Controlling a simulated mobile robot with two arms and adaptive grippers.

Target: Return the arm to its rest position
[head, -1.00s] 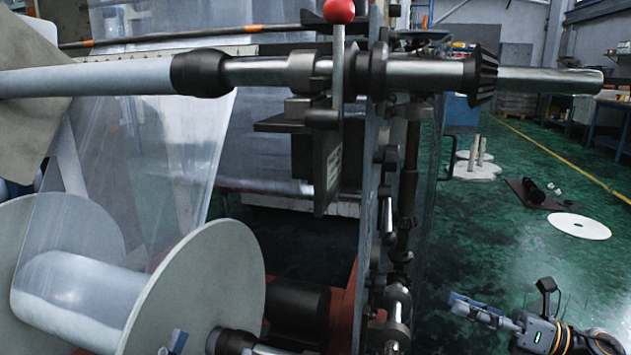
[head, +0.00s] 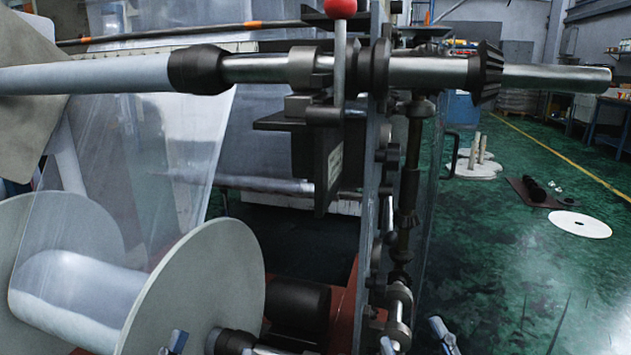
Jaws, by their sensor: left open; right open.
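My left gripper (head: 174,343) shows only as a small blue-grey fingertip at the bottom edge, in front of the large white reel flange. The rest of it is out of frame.
The film machine fills the left and centre, with a film reel (head: 205,285), an upper roller shaft (head: 440,72) and a red-knobbed lever (head: 340,10). Green floor (head: 510,270) is open at the right. A white disc (head: 580,224) and a dark mat (head: 540,196) lie farther back.

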